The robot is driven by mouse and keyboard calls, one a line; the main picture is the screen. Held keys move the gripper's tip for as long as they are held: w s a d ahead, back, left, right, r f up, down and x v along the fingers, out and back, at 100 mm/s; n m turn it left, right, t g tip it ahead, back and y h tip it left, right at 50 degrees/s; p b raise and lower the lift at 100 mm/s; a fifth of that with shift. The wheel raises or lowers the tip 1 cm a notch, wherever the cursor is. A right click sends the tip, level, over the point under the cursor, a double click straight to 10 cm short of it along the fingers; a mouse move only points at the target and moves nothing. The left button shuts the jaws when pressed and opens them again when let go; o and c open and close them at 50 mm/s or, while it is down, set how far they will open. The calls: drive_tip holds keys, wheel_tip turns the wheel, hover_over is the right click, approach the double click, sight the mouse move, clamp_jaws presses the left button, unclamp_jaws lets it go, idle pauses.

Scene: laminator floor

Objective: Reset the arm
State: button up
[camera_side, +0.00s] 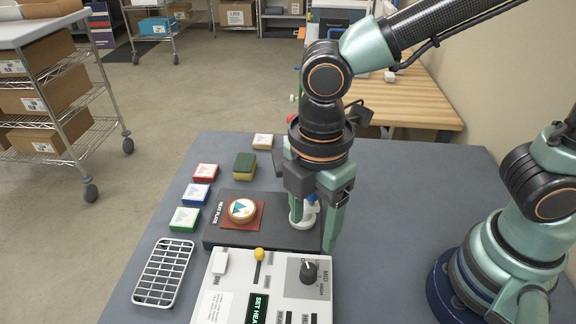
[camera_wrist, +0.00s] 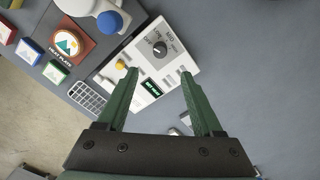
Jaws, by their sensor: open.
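My gripper (camera_side: 314,226) points down with its green fingers apart and nothing between them. In the side view it hangs in front of the right end of the dark heat plate (camera_side: 222,238), partly hiding a white piece with a blue top (camera_side: 297,212). In the wrist view my gripper (camera_wrist: 159,72) is over the white control box (camera_wrist: 178,62). The box carries a black dial (camera_side: 308,272), a yellow-knobbed lever (camera_side: 259,255) and a lit green display (camera_side: 257,308). A round picture badge (camera_side: 242,210) lies on a red-brown square on the heat plate.
Red (camera_side: 205,172), blue (camera_side: 195,195) and green (camera_side: 184,219) picture blocks line the left side. A sponge (camera_side: 244,165) and an orange-edged block (camera_side: 263,141) lie behind. A wire rack (camera_side: 164,272) is front left. The grey table (camera_side: 420,190) is clear at right.

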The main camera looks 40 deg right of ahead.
drive_tip(key=w+d+r+m+t+y, duration=0.2)
drive_tip(key=w+d+r+m+t, duration=0.1)
drive_tip(key=w+d+r+m, duration=0.4)
drive_tip(key=d+r+m+t+h, duration=0.1)
drive_tip(key=d+m+t+h, duration=0.1)
drive_tip(key=d+m, duration=0.9)
drive_tip(key=d, duration=0.3)
drive_tip(key=shift+s+d+r+t, duration=0.2)
drive_tip(key=shift+s+t, duration=0.1)
